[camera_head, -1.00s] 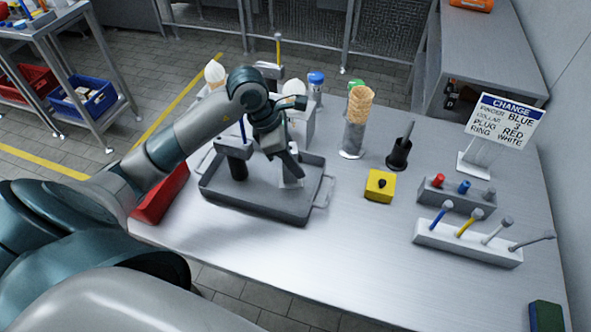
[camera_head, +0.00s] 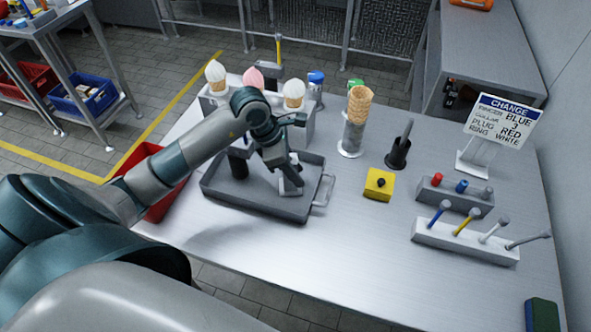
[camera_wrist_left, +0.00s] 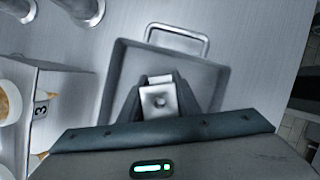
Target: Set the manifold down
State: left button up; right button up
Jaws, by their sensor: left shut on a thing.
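The manifold, a small pale metal block (camera_head: 291,188), is in the grey tray (camera_head: 213,198) toward its right side. My left gripper (camera_head: 283,168) reaches down into the tray and is shut on the block. In the left wrist view the block (camera_wrist_left: 159,100) sits between the dark fingers (camera_wrist_left: 160,98), with the tray (camera_wrist_left: 222,80) around it. I cannot tell whether the block touches the tray floor. A black cylinder (camera_head: 238,167) stands in the tray to the left, partly hidden by my arm. My right gripper is not in view.
A holder with several cones (camera_head: 294,93) stands behind the tray. A yellow block (camera_head: 379,183), a black holder (camera_head: 398,153) and a waffle cone stack (camera_head: 359,106) are to the right. A red bin (camera_head: 160,203) is left. The front table is clear.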

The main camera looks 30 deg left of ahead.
pick_arm(q)
jog(key=o, duration=1.2)
jog(key=shift+r, duration=0.1)
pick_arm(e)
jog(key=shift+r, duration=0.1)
pick_arm(q)
jog(key=shift+r, duration=0.1)
jog(key=shift+a+r, duration=0.2)
jog(key=shift+r, duration=0.1)
jog(key=shift+b+v, duration=0.45)
jog(key=shift+v, duration=0.7)
jog(key=b+v, duration=0.2)
jog(key=v, duration=0.6)
jog(key=shift+r, duration=0.45)
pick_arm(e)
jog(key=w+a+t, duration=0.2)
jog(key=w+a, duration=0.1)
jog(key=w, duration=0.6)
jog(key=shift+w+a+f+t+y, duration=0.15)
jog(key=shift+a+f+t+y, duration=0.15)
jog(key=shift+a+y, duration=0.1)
pick_arm(q)
jog(key=shift+s, duration=0.15)
